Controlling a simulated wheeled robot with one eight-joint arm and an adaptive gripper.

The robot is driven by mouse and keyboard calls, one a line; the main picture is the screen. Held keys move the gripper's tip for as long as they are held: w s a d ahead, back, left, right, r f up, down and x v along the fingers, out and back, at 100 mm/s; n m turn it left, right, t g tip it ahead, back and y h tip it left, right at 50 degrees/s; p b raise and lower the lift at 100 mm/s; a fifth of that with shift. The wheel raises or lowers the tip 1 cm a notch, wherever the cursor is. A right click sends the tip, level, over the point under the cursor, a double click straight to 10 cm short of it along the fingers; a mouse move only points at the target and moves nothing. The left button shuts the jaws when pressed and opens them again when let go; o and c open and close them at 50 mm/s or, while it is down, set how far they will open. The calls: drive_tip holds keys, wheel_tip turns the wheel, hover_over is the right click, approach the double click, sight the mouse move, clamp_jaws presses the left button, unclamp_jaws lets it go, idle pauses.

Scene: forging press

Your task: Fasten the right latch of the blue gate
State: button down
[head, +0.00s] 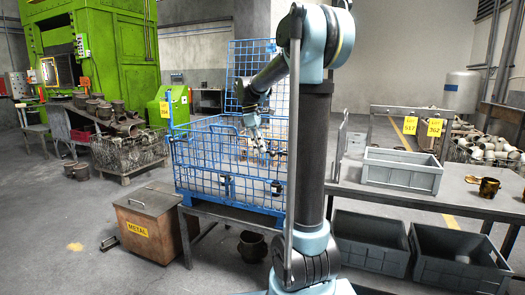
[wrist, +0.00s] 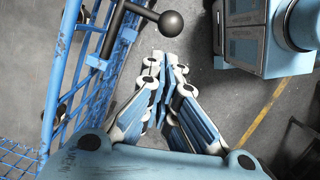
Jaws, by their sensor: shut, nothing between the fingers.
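The blue gate (head: 228,165) is the mesh front of a blue wire crate in the middle of the head view. In the wrist view its blue frame (wrist: 117,28) runs along the left side. Whether the latch is fastened is unclear. My gripper (head: 268,151) is shut and empty at the crate in the head view. In the wrist view my gripper (wrist: 166,70) is just below and apart from the ball knob. In the head view the latch cannot be made out.
A metal bin (head: 150,222) stands left of the crate. A grey table with a grey tray (head: 402,170) is at the right, with dark crates (head: 370,243) below. A green press (head: 95,45) stands at the back left. Open floor lies between.

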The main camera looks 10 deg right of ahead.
drive_tip(key=a+v, duration=0.2)
drive_tip(key=v, duration=0.9)
drive_tip(key=shift+w+f, duration=0.3)
drive_tip(key=s+d+f+m+t, duration=0.1)
drive_tip(key=s+f+m, duration=0.3)
drive_tip(key=s+f, duration=0.5)
drive_tip(key=s+d+f+m+t+y, duration=0.1)
drive_tip(key=s+d+f+m, duration=0.3)
drive_tip(key=s+f, duration=0.6)
drive_tip(key=s+d+f+m+t+y, duration=0.1)
drive_tip(key=s+d+f+m, duration=0.2)
drive_tip(key=s+f, duration=0.7)
drive_tip(key=s+m, duration=0.2)
drive_tip(key=s, duration=0.3)
drive_tip(key=shift+f+m, duration=0.2)
drive_tip(key=shift+m, duration=0.1)
drive_tip(key=shift+s, duration=0.15)
